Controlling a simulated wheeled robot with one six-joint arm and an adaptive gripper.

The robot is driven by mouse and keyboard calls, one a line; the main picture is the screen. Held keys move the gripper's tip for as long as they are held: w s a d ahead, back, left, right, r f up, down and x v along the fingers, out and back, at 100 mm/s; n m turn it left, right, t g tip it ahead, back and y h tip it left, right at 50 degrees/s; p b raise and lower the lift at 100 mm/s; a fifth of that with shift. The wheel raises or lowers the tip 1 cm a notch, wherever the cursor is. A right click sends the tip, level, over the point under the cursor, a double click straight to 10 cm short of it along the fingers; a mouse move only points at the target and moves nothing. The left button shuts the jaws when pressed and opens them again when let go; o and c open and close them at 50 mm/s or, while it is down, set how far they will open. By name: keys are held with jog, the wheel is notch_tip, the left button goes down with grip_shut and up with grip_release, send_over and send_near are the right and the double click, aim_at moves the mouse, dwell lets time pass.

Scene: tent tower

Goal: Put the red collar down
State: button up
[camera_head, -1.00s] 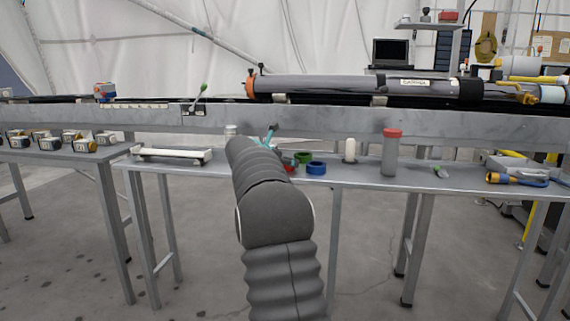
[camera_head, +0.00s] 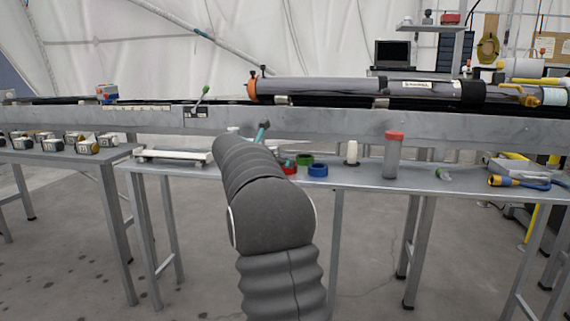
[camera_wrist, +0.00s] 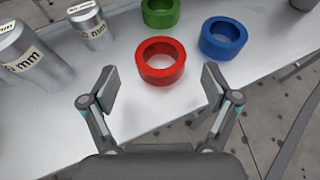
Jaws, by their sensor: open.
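The red collar (camera_wrist: 160,72) lies flat on the metal table (camera_wrist: 145,115) in the wrist view. It is a thick ring with its hole facing up. In the head view the red collar (camera_head: 289,168) shows partly behind my arm. My gripper (camera_wrist: 158,88) is open, with one finger on each side of the near part of the collar. Gaps show between both fingers and the collar, so the fingers do not touch it. In the head view my arm hides most of the gripper.
A green collar (camera_wrist: 160,12) and a blue collar (camera_wrist: 223,38) lie close behind and to the right of the red one. Metal cylinders with labels (camera_wrist: 30,60) (camera_wrist: 90,26) stand at the left. A clear, red-capped container (camera_head: 393,155) stands farther right.

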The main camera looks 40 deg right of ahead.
jog(key=s+a+r+m+y, duration=0.1)
jog(key=s+a+m+y, duration=0.3)
jog(key=s+a, duration=0.8)
jog(key=s+a+f+m+y, duration=0.3)
jog(key=s+a+f+m, duration=0.2)
jog(key=s+a, duration=0.4)
jog(key=s+a+f+m+t+y, duration=0.1)
jog(key=s+a+f+m+y, duration=0.2)
jog(key=s+a+f+m, duration=0.3)
jog(key=s+a+f+m+y, duration=0.2)
jog(key=s+a+f+m, duration=0.3)
jog(key=s+a, duration=0.7)
jog(key=shift+f+m+t+y, duration=0.15)
jog(key=shift+m+t+y, duration=0.2)
jog(key=shift+m, duration=0.35)
jog(key=shift+d, duration=0.15)
